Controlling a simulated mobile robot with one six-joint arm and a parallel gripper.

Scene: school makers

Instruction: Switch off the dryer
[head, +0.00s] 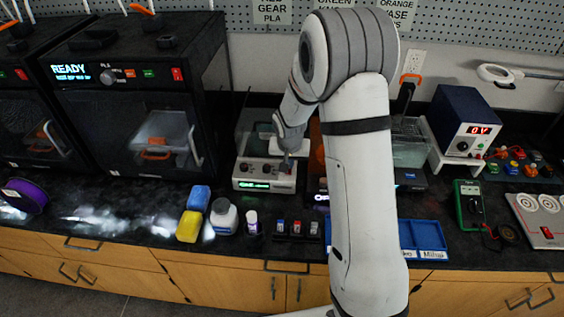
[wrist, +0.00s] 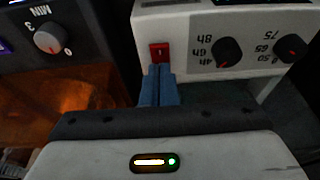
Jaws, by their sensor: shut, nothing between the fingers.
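The dryer (head: 242,170) is a white box on the bench with a clear top, dark knobs and a lit green strip low on its front. In the wrist view its front panel (wrist: 188,27) appears upside down, with two black knobs marked in hours and numbers. A red rocker switch (wrist: 159,52) with a white mark sits on that panel. My gripper (wrist: 159,70) is shut and empty, its blue fingertips right at the switch's edge. I cannot tell whether they touch it. In the head view my gripper (head: 287,166) is at the dryer's front right.
Black printers (head: 125,100) stand left of the dryer. An orange-windowed box (wrist: 85,90) with a minute knob (wrist: 50,38) is close beside it. A yellow sponge (head: 189,227), a white jar (head: 223,217) and small bottles stand in front. A blue tray (head: 430,238) lies right of my arm.

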